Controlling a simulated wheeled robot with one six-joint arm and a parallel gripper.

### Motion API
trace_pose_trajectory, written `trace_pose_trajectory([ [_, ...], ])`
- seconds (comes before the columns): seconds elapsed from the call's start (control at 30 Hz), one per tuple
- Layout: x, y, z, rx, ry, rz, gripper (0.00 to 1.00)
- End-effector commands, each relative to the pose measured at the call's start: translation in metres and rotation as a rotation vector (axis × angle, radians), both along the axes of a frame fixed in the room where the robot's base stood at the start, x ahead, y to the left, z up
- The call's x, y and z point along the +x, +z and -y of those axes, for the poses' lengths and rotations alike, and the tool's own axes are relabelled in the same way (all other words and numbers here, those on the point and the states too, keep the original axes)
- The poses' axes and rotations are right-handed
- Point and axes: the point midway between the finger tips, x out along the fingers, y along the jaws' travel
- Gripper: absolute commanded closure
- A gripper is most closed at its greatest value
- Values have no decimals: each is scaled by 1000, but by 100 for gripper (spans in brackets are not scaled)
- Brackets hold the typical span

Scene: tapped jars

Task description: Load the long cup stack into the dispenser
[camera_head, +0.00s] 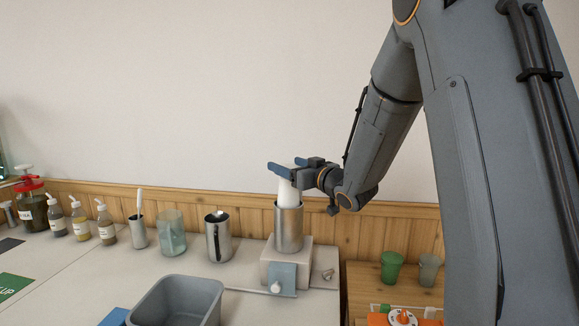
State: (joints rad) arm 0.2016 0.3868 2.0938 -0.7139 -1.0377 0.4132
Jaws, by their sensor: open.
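A white cup stack (288,193) stands upright with its lower part inside the steel cylinder of the dispenser (289,228). The cylinder sits on a pale block on the counter. My gripper (284,172) is at the top of the stack, with its blue-grey fingers around or beside it. The fingers are open; whether they touch the cups cannot be told. The lower part of the stack is hidden inside the cylinder.
A grey bin (178,302) stands at the front of the counter. A steel pitcher (218,238), a glass jar (172,233) and several pump bottles stand to the left. Green cup (391,268) and grey cup (428,270) stand on the wooden surface at right.

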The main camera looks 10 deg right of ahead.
Motion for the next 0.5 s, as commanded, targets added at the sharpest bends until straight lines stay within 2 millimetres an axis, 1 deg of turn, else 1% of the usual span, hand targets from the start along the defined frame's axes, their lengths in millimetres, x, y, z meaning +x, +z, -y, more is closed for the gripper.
trace_pose_trajectory([
  [0.5, -17, 0, 8, -1, -1, 0, 32],
])
